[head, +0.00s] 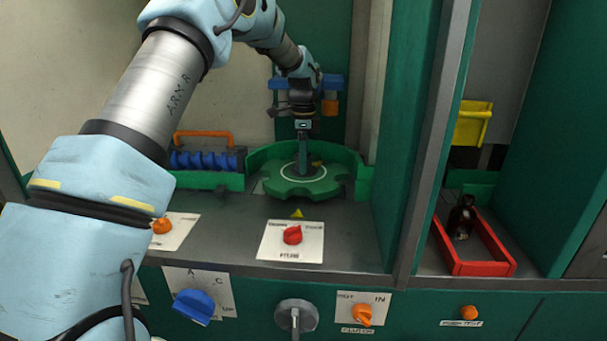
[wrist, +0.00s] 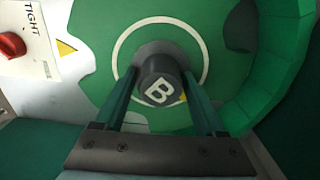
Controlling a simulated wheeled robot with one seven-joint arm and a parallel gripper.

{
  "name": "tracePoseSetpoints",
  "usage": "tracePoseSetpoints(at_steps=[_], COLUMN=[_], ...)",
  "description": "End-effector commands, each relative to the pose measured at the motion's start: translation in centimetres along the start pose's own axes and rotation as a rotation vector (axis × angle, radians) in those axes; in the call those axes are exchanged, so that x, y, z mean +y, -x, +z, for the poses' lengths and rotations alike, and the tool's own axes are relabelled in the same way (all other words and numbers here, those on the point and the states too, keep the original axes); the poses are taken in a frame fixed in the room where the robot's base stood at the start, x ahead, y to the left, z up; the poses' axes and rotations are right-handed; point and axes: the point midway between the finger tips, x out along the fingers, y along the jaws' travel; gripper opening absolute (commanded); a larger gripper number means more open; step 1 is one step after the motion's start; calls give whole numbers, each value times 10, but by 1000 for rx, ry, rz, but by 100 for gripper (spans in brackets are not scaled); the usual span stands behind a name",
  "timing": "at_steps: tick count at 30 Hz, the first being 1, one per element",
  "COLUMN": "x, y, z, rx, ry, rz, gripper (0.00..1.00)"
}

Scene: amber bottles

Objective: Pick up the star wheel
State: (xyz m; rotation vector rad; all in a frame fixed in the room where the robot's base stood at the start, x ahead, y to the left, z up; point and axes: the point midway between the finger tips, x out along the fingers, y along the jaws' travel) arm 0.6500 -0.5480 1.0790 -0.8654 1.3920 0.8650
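The star wheel (head: 290,187) is a flat green disc with notches in its rim and a white ring on top. It lies in the green curved guide on the grey deck. In the wrist view the star wheel (wrist: 105,85) has a dark central knob (wrist: 160,88) marked B. My gripper (head: 304,168) points straight down over the middle of the wheel. In the wrist view the fingers of my gripper (wrist: 160,78) stand on either side of the knob, open, with a gap showing beside it. Whether the fingertips touch the knob's base is hidden.
The green guide wall (head: 350,165) curves close behind and right of the wheel. A blue rack with an orange handle (head: 203,134) stands left. A red knob (head: 292,235) on a white plate is in front. A red tray (head: 480,268) with a dark bottle sits right, beyond a post.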

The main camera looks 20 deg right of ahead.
Motion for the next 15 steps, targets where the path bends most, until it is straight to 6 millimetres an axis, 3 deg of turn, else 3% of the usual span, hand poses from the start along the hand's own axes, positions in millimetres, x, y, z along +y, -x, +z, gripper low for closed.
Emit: tracePoseSetpoints(at_steps=[2, 15], x=[0, 0], y=[0, 0], z=[0, 0], rx=[0, 0], ry=[0, 0], rz=[0, 1], gripper=[62, 12])
